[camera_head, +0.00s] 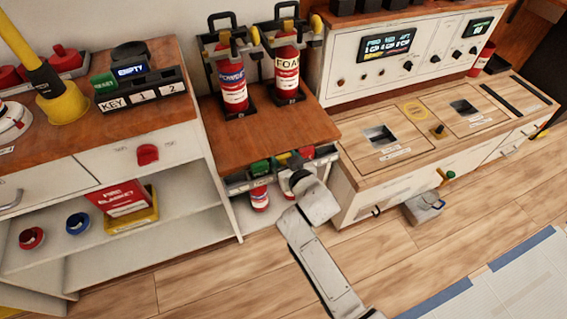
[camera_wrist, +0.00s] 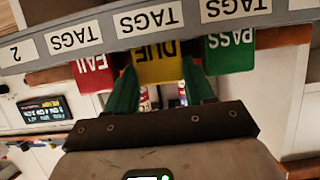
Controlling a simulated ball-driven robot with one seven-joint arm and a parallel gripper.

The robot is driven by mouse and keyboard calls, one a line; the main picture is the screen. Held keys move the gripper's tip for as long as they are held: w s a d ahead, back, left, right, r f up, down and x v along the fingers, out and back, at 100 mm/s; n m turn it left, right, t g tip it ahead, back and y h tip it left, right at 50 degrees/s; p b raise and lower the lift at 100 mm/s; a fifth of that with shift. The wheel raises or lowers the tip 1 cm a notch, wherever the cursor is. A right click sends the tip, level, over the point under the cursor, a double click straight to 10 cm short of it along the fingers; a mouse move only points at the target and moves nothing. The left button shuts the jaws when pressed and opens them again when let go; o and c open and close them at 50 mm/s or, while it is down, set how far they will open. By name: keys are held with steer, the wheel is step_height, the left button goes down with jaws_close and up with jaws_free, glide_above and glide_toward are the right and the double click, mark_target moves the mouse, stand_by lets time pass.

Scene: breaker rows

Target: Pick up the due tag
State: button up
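The due tag (camera_wrist: 158,62) is a yellow tag lettered DUE. It hangs from the grey rack strip (camera_wrist: 95,33), between a red FAIL tag (camera_wrist: 92,74) and a green PASS tag (camera_wrist: 229,52). The wrist view is upside down. My gripper (camera_wrist: 158,66) has its two green fingers apart, one at each side edge of the due tag. Whether they touch its edges I cannot tell. In the head view my gripper is hidden behind my arm, at the front of the wooden bench, and I cannot make out the due tag there.
The wooden bench (camera_head: 250,142) carries two red extinguishers, one lettered FOAM (camera_head: 287,70). A white shelf unit (camera_head: 120,235) stands left and a control console (camera_head: 395,60) right. A grey box (camera_head: 424,207) is on the floor. The foreground floor (camera_head: 215,275) is mostly clear.

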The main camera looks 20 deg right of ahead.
steer(key=c, duration=0.3)
steer(key=shift+c, duration=0.2)
